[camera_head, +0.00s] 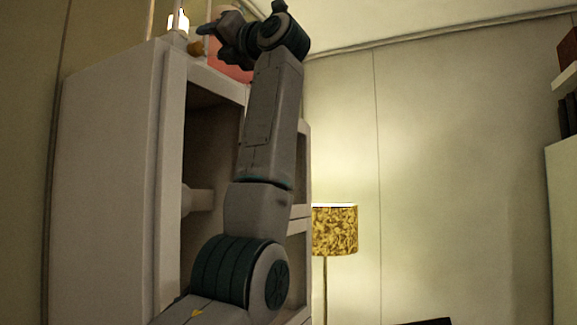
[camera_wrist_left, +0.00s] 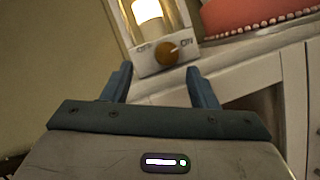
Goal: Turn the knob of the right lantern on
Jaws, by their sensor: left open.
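A lantern (camera_head: 178,22) with a pale frame and a glowing light stands on top of the white cabinet. It also shows in the left wrist view (camera_wrist_left: 148,12), with OFF and ON marked on its base. Its round orange-brown knob (camera_wrist_left: 167,53) sits between the two marks; I cannot tell exactly which way it points. The knob also shows small in the head view (camera_head: 195,48). My left gripper (camera_head: 206,28) is open at the lantern's front. In the wrist view its two fingers (camera_wrist_left: 161,85) stand apart, with the knob beyond and between them. My right gripper is out of view.
A pink-red cake (camera_wrist_left: 255,14) with a beaded lower edge stands right of the lantern. The white cabinet (camera_head: 105,180) has open shelves below. A floor lamp with a yellow patterned shade (camera_head: 334,230) stands behind it. A shelf unit (camera_head: 562,200) is at the far right.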

